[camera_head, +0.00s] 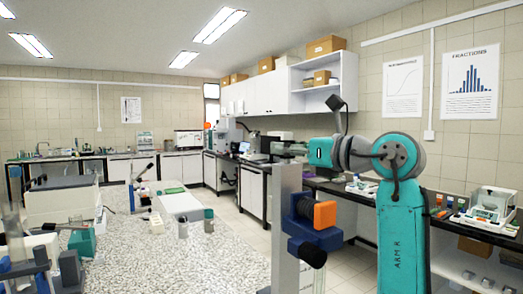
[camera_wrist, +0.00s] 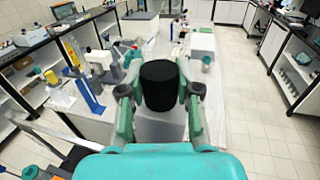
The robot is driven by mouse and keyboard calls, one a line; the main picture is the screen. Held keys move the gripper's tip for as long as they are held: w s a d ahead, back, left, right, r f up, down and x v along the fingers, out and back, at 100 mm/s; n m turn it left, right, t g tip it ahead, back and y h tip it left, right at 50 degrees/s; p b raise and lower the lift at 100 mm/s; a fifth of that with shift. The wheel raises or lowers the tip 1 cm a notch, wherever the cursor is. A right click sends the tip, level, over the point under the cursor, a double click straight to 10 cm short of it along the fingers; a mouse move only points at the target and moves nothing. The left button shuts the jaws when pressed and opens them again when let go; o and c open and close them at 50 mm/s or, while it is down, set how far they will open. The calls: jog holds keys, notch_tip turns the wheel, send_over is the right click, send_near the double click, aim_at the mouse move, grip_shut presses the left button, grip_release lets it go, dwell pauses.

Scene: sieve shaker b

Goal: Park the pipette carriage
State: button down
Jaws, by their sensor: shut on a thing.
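A grey upright post (camera_head: 286,225) stands in the foreground of the head view. A blue block with an orange end (camera_head: 317,214) and a dark lower part sits on its side, partway up; it looks like the pipette carriage, but I cannot be sure. My gripper (camera_head: 288,148) appears near the top of the post in the head view, small and partly unclear. In the wrist view my gripper (camera_wrist: 160,92) is shut on a black cylinder (camera_wrist: 159,84), one finger on each side. I cannot tell whether this cylinder belongs to the carriage.
A speckled bench (camera_head: 225,255) carries a white box (camera_head: 180,204) and several small devices. A blue upright stand (camera_wrist: 88,97) is left of my gripper in the wrist view. A side bench holds a balance (camera_head: 487,207) at the right. Tiled floor (camera_wrist: 265,135) is clear.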

jog(key=shift+w+d, duration=0.45)
jog(key=shift+d, duration=0.2)
jog(key=shift+w+d, duration=0.4)
jog(key=shift+d, duration=0.25)
jog(key=c, duration=0.8)
grip_release()
jog(key=shift+w+d, duration=0.15)
jog(key=v, duration=1.2)
